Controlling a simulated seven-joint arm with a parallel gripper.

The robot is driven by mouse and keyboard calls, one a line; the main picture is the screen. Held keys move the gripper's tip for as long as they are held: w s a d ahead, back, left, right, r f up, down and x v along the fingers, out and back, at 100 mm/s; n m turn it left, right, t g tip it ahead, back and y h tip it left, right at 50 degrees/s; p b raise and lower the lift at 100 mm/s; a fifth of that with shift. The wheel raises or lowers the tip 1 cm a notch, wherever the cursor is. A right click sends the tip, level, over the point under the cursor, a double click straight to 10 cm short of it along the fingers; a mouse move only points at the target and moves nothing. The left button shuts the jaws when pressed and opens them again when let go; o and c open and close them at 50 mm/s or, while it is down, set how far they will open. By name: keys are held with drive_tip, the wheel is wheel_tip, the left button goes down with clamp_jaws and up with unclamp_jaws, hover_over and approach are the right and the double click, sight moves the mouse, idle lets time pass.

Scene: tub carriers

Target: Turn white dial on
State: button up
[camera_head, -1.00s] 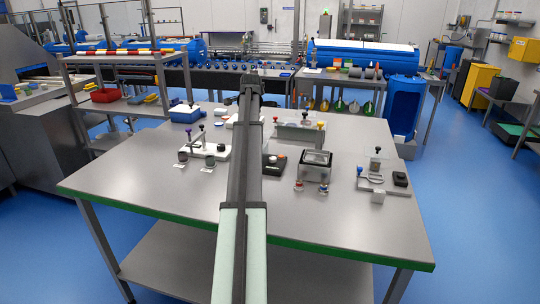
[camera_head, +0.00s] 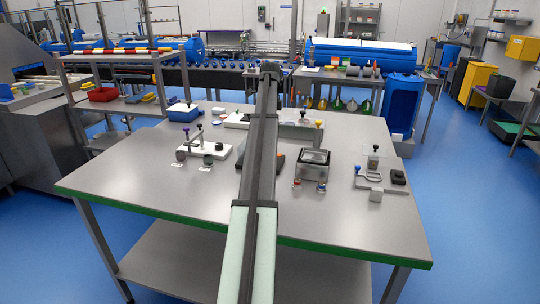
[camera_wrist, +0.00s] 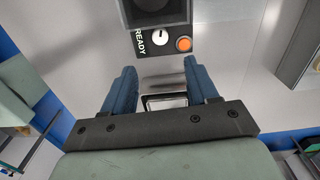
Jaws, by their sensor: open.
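The white dial (camera_wrist: 160,37) shows in the wrist view as a small white disc with a short dark mark. It sits on a dark panel beside the word READY, with an orange round button (camera_wrist: 183,44) to its right. My gripper (camera_wrist: 159,62) has two blue fingers spread apart, with nothing held between them. The dial lies just beyond the fingertips and looks apart from them. In the head view my arm hides the gripper and the dial; a dark box (camera_head: 277,160) is partly covered by the arm.
On the grey table (camera_head: 150,175) stand a white base with posts (camera_head: 212,153) on the left, a clear-topped box (camera_head: 315,158) right of my arm and a grey fixture (camera_head: 372,182) farther right. The table's front is clear. A grey block (camera_wrist: 292,50) is at the right in the wrist view.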

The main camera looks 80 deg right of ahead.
wheel_tip(320, 180, down, 14)
drive_tip(key=shift+r, duration=0.1)
idle(0.6)
